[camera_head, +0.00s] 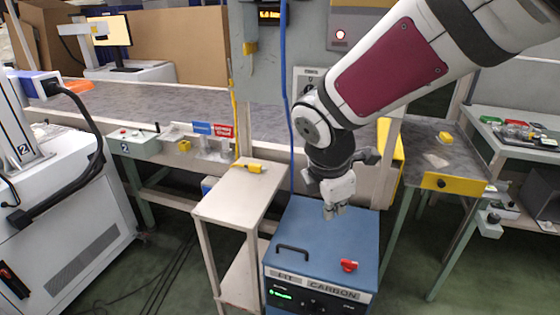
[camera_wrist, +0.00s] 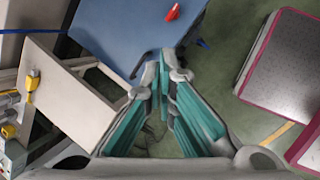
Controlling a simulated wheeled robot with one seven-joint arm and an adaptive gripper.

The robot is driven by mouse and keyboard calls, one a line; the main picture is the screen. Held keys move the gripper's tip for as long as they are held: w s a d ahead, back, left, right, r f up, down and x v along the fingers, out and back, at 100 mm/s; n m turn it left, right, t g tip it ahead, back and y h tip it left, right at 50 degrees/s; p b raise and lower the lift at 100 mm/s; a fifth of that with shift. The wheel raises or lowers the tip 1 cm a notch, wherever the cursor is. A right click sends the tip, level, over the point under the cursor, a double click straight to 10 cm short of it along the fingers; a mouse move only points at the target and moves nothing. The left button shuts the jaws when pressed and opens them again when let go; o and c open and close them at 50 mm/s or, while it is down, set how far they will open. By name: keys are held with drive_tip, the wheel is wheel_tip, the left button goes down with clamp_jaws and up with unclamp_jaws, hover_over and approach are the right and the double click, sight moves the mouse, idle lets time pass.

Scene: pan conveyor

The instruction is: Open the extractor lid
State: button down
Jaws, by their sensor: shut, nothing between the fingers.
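The extractor is a blue box with a flat blue lid (camera_head: 325,245), which lies closed on top in the head view. A dark handle (camera_head: 292,249) sits on the lid's left front, and a red knob or latch (camera_head: 348,265) sits at its right front. In the wrist view the blue lid (camera_wrist: 130,30) fills the upper middle, with the red part (camera_wrist: 173,12) near the top edge. My gripper (camera_head: 334,211) is above the lid's back part, pointing down, empty, with its fingertips together. The fingertips (camera_wrist: 164,62) also show in the wrist view. The gap to the lid is unclear.
A narrow light side table (camera_head: 235,190) with a yellow tool (camera_head: 248,167) stands left of the extractor. Behind is a grey conveyor (camera_head: 150,98) with a panel post. A grey table (camera_head: 430,160) with a yellow plate stands right. A white machine (camera_head: 70,190) is far left.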

sight(279, 258)
drive_tip(key=w+a+f+n+y+b, duration=0.1)
drive_tip(key=w+a+f+n+b, duration=0.15)
drive_tip(key=a+f+n, duration=0.45)
drive_tip(key=w+a+f+n+b, duration=0.2)
drive_tip(key=w+a+f+n, duration=0.25)
drive_tip(key=f, duration=0.55)
drive_tip(key=b+x, duration=0.1)
drive_tip(key=x, duration=0.2)
drive_tip(key=b+x, duration=0.1)
drive_tip(key=x, duration=0.5)
drive_tip(key=shift+a+f+b, duration=0.3)
drive_tip(key=shift+f+b, duration=0.1)
drive_tip(key=shift+s+r, duration=0.1)
drive_tip(key=shift+r, duration=0.05)
